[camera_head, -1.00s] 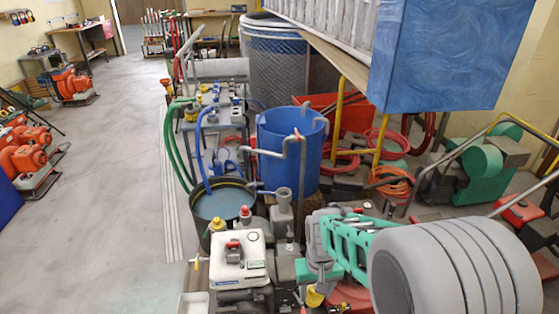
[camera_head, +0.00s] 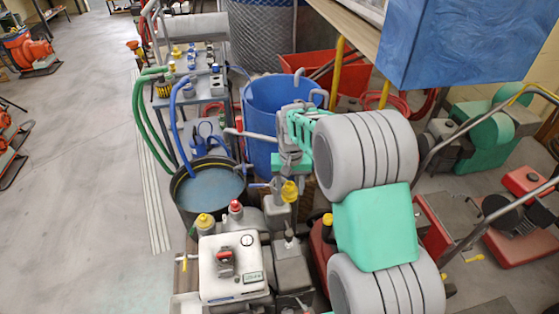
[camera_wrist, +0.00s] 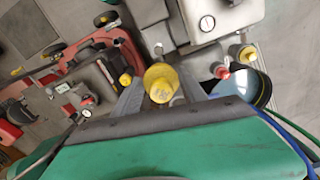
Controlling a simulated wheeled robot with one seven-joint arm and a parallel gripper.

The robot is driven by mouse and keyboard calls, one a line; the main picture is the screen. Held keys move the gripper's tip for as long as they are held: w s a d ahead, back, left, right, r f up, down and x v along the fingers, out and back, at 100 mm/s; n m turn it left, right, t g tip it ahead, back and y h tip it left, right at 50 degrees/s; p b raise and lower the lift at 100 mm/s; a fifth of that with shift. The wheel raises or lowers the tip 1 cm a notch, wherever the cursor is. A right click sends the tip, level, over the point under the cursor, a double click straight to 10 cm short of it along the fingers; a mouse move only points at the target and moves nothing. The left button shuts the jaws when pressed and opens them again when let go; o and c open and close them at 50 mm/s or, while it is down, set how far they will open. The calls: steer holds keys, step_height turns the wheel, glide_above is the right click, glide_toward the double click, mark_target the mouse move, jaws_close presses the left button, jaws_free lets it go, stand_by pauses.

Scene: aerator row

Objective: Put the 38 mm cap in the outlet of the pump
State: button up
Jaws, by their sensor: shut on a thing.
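My gripper (camera_head: 290,178) is shut on a yellow cap (camera_head: 289,191), held pointing down. In the wrist view the cap (camera_wrist: 161,83) sits between the two grey fingers. The pump (camera_head: 231,265) has a white top with a red switch and stands below and left of my gripper in the head view. A grey upright fitting (camera_head: 277,213), which looks like the pump's outlet, is just below the held cap. The cap overlaps its upper part in the picture, so I cannot tell whether they touch. In the wrist view the cap hides what is directly behind it.
Another yellow-topped part (camera_head: 205,222) and a red-topped part (camera_head: 236,208) stand behind the pump. A black tub of water (camera_head: 210,190) and a blue barrel (camera_head: 270,105) stand farther back. A red machine (camera_head: 322,245) is close on the right. Open floor (camera_head: 80,190) lies to the left.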

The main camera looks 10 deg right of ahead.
steer(key=w+f+m+b, duration=0.1)
steer(key=w+f+m, duration=0.25)
steer(key=w, duration=1.35)
steer(key=shift+n, duration=0.25)
steer(key=shift+s+f+b, duration=0.2)
steer(key=shift+f+b, duration=1)
steer(key=shift+f, duration=1.6)
steer(key=shift+s+a, duration=0.1)
steer(key=shift+s, duration=0.05)
steer(key=shift+s, duration=0.2)
steer(key=shift+f+b, duration=1.4)
steer(key=shift+f, duration=0.75)
steer(key=o, duration=1.5)
steer(key=shift+c, duration=0.2)
steer(key=shift+r, duration=0.1)
